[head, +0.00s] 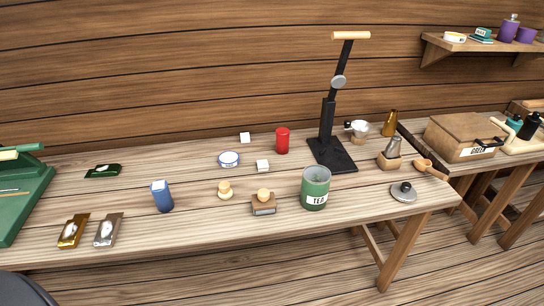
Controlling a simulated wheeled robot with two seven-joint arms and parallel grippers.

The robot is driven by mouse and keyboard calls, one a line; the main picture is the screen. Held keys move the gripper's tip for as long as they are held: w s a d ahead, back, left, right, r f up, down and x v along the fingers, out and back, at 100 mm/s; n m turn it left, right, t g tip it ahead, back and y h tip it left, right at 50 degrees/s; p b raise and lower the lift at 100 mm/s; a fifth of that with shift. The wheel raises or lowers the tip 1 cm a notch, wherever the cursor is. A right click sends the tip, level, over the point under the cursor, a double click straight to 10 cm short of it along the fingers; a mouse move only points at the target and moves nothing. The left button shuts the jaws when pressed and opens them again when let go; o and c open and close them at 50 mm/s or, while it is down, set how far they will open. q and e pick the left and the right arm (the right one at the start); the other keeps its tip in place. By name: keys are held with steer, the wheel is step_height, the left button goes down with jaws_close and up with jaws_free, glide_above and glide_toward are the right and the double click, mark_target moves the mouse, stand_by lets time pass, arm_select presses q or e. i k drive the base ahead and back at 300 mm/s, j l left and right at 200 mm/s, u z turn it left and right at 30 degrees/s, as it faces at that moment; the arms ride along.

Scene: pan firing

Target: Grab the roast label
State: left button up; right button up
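No item can be read as a roast label at this size. Label-bearing things on the wooden table are a green jar (315,189) marked TEA, a gold pouch (73,231), a grey-brown pouch (108,230) and a dark green pouch (103,171) lying flat. A wooden block with a knob and a grey front plate (264,204) sits left of the jar. A wooden box (465,138) with a white lettered tag (483,151) stands on the right table. Neither of my grippers is in view.
A tall black press stand (331,154) rises mid-table. The front table edge is mostly clear.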

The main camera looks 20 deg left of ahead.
mark_target(264, 163)
steer(key=l+u, duration=0.15)
steer(key=u, duration=0.25)
steer(key=l+u, duration=0.2)
steer(key=u, duration=0.15)
steer(key=l+u, duration=0.15)
steer(key=u, duration=0.25)
steer(key=i+l, duration=0.05)
